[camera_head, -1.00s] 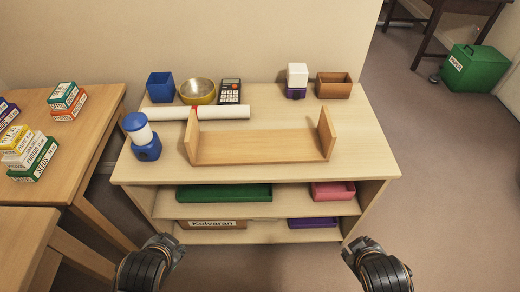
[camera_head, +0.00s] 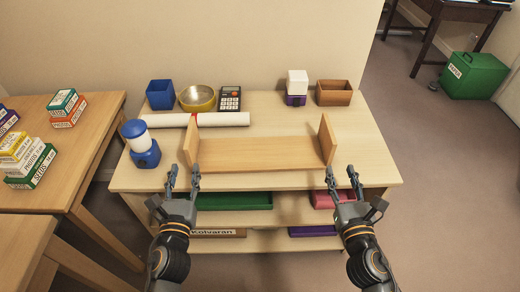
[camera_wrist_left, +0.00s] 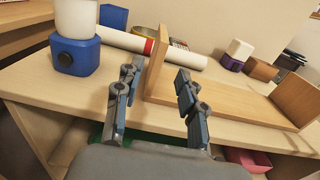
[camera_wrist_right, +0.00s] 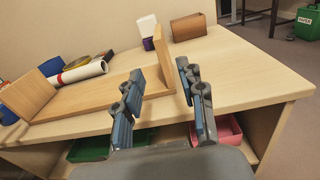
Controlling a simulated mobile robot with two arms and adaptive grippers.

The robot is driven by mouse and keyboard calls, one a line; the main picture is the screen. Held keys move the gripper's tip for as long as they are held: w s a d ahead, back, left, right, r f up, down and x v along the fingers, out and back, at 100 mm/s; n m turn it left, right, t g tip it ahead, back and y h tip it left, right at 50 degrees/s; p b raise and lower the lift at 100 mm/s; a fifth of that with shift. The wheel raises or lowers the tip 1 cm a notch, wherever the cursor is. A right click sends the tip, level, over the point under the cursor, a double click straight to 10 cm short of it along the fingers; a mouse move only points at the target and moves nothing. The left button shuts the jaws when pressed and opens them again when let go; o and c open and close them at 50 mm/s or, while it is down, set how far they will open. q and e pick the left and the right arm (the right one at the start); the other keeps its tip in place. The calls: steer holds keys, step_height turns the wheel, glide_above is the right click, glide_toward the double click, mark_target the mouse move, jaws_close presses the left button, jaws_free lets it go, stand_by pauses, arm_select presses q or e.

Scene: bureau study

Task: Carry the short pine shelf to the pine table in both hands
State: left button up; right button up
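The short pine shelf (camera_head: 258,153), a board with two upright end panels, rests on top of the pale wooden shelf unit (camera_head: 290,180). Its left end panel (camera_wrist_left: 158,62) and right end panel (camera_wrist_right: 163,57) show in the wrist views. My left gripper (camera_head: 183,177) is open and empty at the unit's front edge, its fingers spread in front of the left end panel. My right gripper (camera_head: 343,177) is open and empty at the front edge, just before the right end panel. Neither visibly touches the shelf. Which table is the pine table is unclear; wooden tables stand at left.
A blue-and-white lantern (camera_head: 141,145) stands left of the shelf, and a white roll (camera_head: 225,119) lies behind it. A blue box (camera_head: 160,94), bowl (camera_head: 198,98), calculator (camera_head: 230,98) and brown box (camera_head: 334,92) stand behind. Seed boxes occupy part of the left table (camera_head: 90,132).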

mark_target(192, 136)
arm_select(q)
steer(key=shift+w, duration=0.15)
arm_select(e)
steer(key=shift+w, duration=0.1)
arm_select(q)
steer(key=w, duration=0.9)
steer(key=w+a, duration=0.1)
steer(key=w, duration=0.3)
steer(key=shift+w, duration=0.25)
arm_select(e)
steer(key=w, duration=1.3)
steer(key=shift+w+a, duration=0.3)
steer(key=shift+a, duration=0.1)
arm_select(q)
jaws_close()
arm_select(e)
jaws_close()
